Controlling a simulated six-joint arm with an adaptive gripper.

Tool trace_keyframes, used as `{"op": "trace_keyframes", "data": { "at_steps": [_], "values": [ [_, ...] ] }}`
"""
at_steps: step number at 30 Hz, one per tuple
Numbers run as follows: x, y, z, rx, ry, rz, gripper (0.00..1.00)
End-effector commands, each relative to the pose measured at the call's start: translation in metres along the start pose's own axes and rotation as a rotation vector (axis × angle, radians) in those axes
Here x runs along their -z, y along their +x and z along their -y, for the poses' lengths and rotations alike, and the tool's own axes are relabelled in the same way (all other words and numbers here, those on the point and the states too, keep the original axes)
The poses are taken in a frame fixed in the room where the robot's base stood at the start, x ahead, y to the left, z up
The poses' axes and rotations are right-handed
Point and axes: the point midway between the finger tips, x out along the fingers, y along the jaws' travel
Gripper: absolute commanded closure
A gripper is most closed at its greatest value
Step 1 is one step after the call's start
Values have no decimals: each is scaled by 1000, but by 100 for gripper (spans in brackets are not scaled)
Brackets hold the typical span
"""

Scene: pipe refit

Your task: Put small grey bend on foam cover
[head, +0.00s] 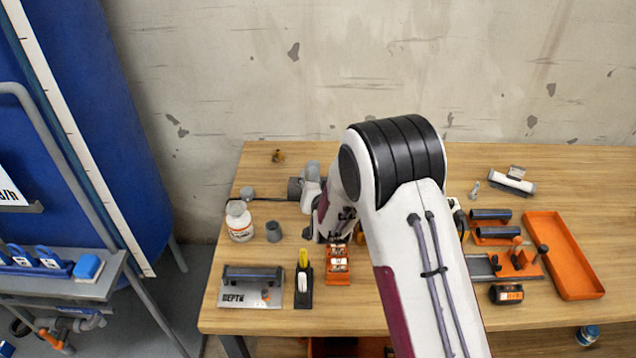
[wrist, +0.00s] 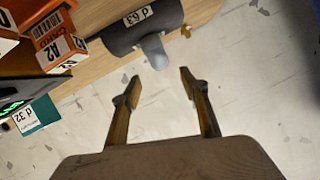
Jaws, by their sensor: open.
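In the wrist view my gripper (wrist: 160,82) is open, with nothing between its two fingers. A small light grey rounded piece (wrist: 155,52), which may be the small grey bend, shows just beyond the fingertips, apart from them. It adjoins or overlaps a dark grey pipe-like piece labelled d 63 (wrist: 120,38); whether they touch I cannot tell. In the head view a dark grey cylinder (head: 295,188) shows left of my arm, which hides much of the area behind it. My gripper's fingers cannot be made out there. I cannot identify the foam cover with certainty.
A white bottle (head: 240,222) and a grey cup (head: 273,231) stand at the table's left. A depth stand (head: 250,298), a black holder (head: 303,288) and an orange rack (head: 338,278) line the front. An orange tray (head: 590,283) lies right.

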Motion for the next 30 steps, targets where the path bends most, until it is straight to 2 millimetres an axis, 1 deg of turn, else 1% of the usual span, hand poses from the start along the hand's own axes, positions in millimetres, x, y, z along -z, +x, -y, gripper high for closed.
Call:
{"op": "trace_keyframes", "data": {
  "at_steps": [3,10,30],
  "values": [
    [0,-11,0,0,0,1,56],
    [0,-22,0,1,1,0,56],
    [0,-24,0,0,0,0,56]
  ]
}}
